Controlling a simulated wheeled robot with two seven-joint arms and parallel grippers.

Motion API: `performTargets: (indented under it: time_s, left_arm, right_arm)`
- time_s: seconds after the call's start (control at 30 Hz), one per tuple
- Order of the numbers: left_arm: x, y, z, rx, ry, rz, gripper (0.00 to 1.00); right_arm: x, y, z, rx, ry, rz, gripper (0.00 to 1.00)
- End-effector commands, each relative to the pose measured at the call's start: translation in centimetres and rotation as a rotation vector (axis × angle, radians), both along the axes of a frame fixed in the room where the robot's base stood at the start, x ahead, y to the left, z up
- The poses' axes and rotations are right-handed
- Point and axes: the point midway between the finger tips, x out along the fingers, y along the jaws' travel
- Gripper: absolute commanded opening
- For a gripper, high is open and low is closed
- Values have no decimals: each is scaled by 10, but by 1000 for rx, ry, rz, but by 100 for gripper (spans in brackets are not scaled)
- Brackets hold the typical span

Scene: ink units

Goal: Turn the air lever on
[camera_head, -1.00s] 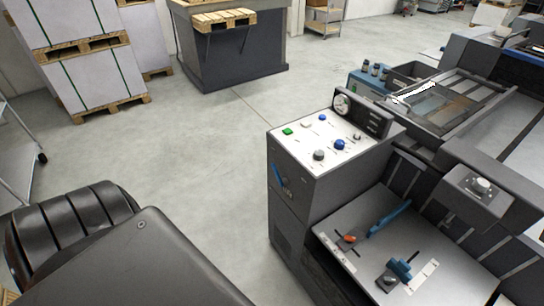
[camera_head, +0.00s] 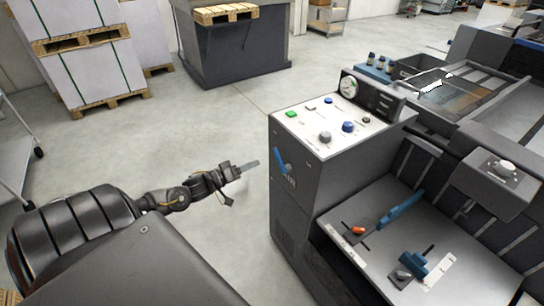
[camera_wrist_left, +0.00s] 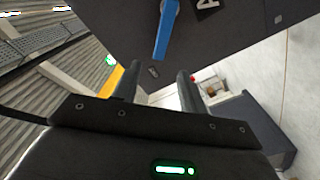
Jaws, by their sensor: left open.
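The air lever (camera_head: 281,161) is a blue handle on the left side face of the grey control console (camera_head: 297,212), with white lettering beside it. In the left wrist view the blue lever (camera_wrist_left: 166,30) hangs down on the dark panel, ahead of the fingers and close to a partly visible white letter. My left gripper (camera_head: 254,164) is just left of the lever in the head view, apart from it. In the left wrist view my left gripper (camera_wrist_left: 158,82) has its two fingers spread with nothing between them. My right gripper is not in view.
The console top has a gauge (camera_head: 348,86), buttons and knobs. A lower machine bed (camera_head: 385,240) to the right carries more blue handles and an orange knob. Pallet stacks (camera_head: 92,70) stand at the back left. The floor left of the console is open.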

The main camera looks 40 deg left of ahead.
Motion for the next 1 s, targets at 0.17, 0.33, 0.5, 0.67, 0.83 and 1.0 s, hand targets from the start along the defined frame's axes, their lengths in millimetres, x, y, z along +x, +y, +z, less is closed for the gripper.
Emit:
performTargets:
  time_s: [0.17,0.33,0.5,0.67,0.83,1.0]
  left_arm:
    - [31,-9,2,0,-5,1,42]
    - [59,-17,2,1,-3,2,42]
    - [80,-23,1,2,-2,1,42]
    - [89,-27,0,2,-1,1,42]
    - [90,-27,0,2,1,1,42]
    - [90,-27,0,2,1,1,38]
  right_arm:
    - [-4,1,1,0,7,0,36]
    - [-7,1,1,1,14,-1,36]
    - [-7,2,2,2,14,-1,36]
    - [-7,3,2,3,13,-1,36]
    - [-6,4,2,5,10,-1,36]
    - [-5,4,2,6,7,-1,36]
